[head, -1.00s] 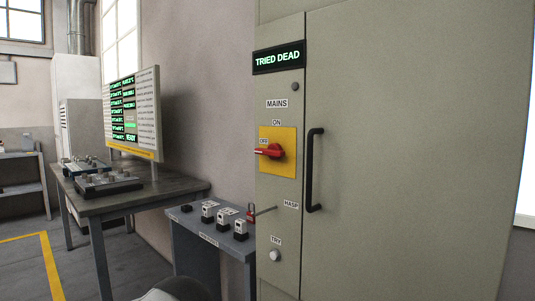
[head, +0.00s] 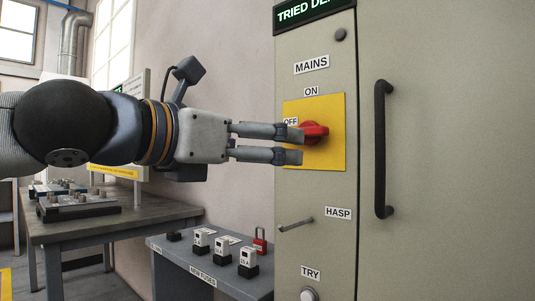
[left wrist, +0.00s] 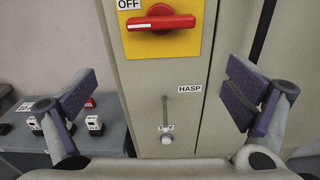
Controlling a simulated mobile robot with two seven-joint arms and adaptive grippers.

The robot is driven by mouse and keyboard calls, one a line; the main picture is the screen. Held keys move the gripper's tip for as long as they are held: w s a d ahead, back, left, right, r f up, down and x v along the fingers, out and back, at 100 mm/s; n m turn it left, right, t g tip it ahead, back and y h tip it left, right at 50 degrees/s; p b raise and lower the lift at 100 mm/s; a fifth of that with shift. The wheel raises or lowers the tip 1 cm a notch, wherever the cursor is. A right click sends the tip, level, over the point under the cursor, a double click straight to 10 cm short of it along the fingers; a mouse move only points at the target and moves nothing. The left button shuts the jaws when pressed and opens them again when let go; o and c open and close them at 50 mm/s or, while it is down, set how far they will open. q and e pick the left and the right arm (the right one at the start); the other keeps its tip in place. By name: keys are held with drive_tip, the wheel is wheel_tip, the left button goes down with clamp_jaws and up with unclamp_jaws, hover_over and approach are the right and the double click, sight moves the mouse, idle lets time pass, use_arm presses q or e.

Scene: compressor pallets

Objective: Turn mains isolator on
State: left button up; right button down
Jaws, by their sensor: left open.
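The mains isolator is a red rotary handle (head: 314,132) on a yellow plate (head: 330,150), on the grey cabinet's narrow front panel. The handle lies level, with its left end towards the OFF label; the ON label is above. It also shows at the top of the left wrist view (left wrist: 160,22). My left gripper (head: 298,146) comes in from the left with its fingers apart, level with the handle and overlapping its left end in the head view. In the left wrist view the open fingers (left wrist: 160,105) stand wide, with the handle beyond and above them. My right gripper is not in view.
A black door handle (head: 383,150) stands right of the isolator. Below are a HASP rod (head: 296,224) sticking out and a TRY button (head: 308,294). A low bench (head: 175,262) with several small fuse units and a red padlock (head: 260,240) is at lower left.

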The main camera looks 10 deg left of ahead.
sight(302, 128)
use_arm(q)
drive_tip(key=shift+n+t, duration=0.3)
drive_tip(key=w+d+r, duration=0.1)
drive_tip(key=w+d, duration=0.1)
drive_tip(key=w, duration=0.1)
drive_tip(key=w+d+r+p, duration=0.1)
drive_tip(key=w+d, duration=0.1)
drive_tip(key=w+d+r, duration=0.1)
drive_tip(key=w+d, duration=0.1)
drive_tip(key=w, duration=0.1)
drive_tip(key=shift+w+d, duration=0.3)
drive_tip(key=c, duration=1.2)
